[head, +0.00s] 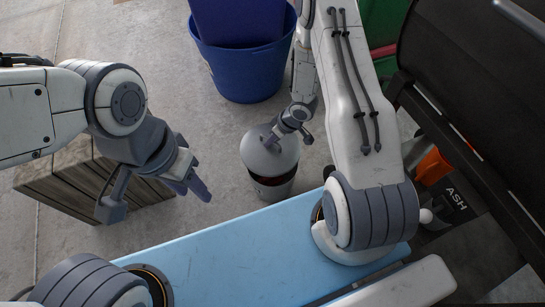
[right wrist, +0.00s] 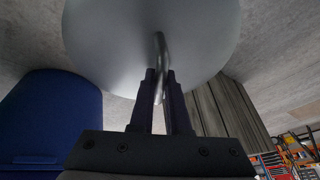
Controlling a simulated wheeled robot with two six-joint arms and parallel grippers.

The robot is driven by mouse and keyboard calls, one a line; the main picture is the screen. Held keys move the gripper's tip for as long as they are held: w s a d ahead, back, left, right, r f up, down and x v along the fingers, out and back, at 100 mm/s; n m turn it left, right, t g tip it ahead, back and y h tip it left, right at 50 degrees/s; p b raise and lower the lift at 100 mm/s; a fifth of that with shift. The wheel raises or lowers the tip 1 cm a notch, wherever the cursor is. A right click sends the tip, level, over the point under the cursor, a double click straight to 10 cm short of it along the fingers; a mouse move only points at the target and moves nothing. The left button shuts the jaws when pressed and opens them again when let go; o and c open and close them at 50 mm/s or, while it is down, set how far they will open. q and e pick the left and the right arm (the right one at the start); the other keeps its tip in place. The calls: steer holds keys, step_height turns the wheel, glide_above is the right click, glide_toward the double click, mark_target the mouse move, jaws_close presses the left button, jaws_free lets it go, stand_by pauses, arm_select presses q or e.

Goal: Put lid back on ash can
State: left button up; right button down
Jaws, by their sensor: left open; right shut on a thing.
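A round grey lid (head: 266,155) with a thin metal handle hangs over the ash can in the head view. My right gripper (head: 294,128) is shut on the handle (right wrist: 160,45), and the lid (right wrist: 110,35) fills the top of the right wrist view. The ash can (head: 275,190), a grey can on the floor, shows below the lid's near edge. A dark gap shows between lid and can, so the lid appears raised and shifted toward the far side. The can's far rim is hidden. My left gripper (head: 152,198) is open and empty, well left of the can.
A blue bin (head: 240,75) stands behind the can. A wooden crate (head: 60,185) is at the left, under my left arm. A black barrel-like body (head: 470,80) on a frame and a dark box marked ASH (head: 457,205) are at the right. Concrete floor is clear around the can.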

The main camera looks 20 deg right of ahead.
mark_target(272, 147)
steer(key=f, duration=0.2)
steer(key=f+b, duration=0.1)
steer(key=shift+s+d+f, duration=0.1)
steer(key=shift+s+d, duration=0.1)
steer(key=shift+s, duration=0.1)
step_height(272, 147, down, 4)
steer(key=b, duration=0.4)
steer(key=shift+b, duration=0.3)
arm_select(q)
step_height(272, 147, down, 8)
steer(key=b, duration=0.1)
arm_select(e)
step_height(272, 147, down, 2)
steer(key=shift+f, duration=0.1)
arm_select(q)
steer(key=shift+r+p, duration=0.45)
steer(key=shift+r, duration=0.15)
arm_select(e)
steer(key=shift+s, duration=0.1)
arm_select(q)
steer(key=shift+r+p, duration=0.5)
arm_select(e)
steer(key=shift+f, duration=0.1)
stand_by(1.2)
steer(key=shift+c, duration=1.7)
jaws_free()
